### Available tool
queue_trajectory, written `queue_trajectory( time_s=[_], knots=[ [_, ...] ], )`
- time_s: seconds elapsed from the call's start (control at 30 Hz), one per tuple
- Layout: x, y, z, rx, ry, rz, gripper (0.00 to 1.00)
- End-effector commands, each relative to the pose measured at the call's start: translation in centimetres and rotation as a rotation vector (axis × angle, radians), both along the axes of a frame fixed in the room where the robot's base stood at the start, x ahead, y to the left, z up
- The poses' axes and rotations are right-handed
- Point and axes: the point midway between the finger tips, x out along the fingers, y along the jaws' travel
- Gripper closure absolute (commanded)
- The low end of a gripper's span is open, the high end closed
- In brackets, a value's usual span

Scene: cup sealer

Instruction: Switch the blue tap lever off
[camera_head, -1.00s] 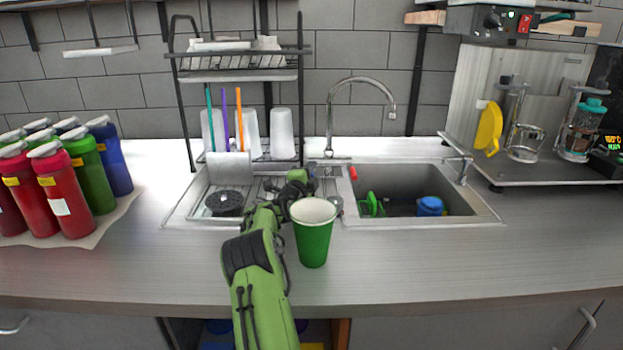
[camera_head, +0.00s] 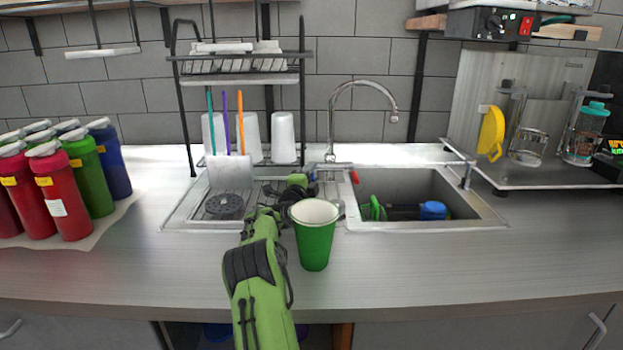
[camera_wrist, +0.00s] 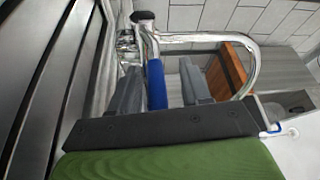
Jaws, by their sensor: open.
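The blue tap lever (camera_wrist: 156,86) shows in the wrist view as a blue bar below a dark cap. It lies between the two grey fingers of my gripper (camera_wrist: 160,82), which are apart on either side of it; I cannot tell whether either touches it. The chrome tap (camera_wrist: 252,68) curves to the right behind the fingers. In the head view the tap (camera_head: 333,120) rises behind the sink.
A green cup (camera_head: 315,246) stands on the counter in front of the sink, beside my arm. A red lever (camera_head: 354,176) is at the basin's left edge. The sink basin (camera_head: 455,190) holds green and blue items. Several bottles (camera_head: 68,208) stand at left; a rack (camera_head: 238,78) stands behind.

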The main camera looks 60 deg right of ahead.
Motion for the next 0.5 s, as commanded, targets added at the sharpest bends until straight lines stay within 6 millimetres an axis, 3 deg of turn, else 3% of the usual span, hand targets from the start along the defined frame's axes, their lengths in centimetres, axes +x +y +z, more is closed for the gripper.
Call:
queue_trajectory(
  time_s=[0.3,0.5],
  knots=[
    [0.0,0.1,8.0,-0.007,-0.004,0.002,0.53],
    [0.3,0.2,9.8,-0.008,-0.005,0.007,0.53]
  ],
)
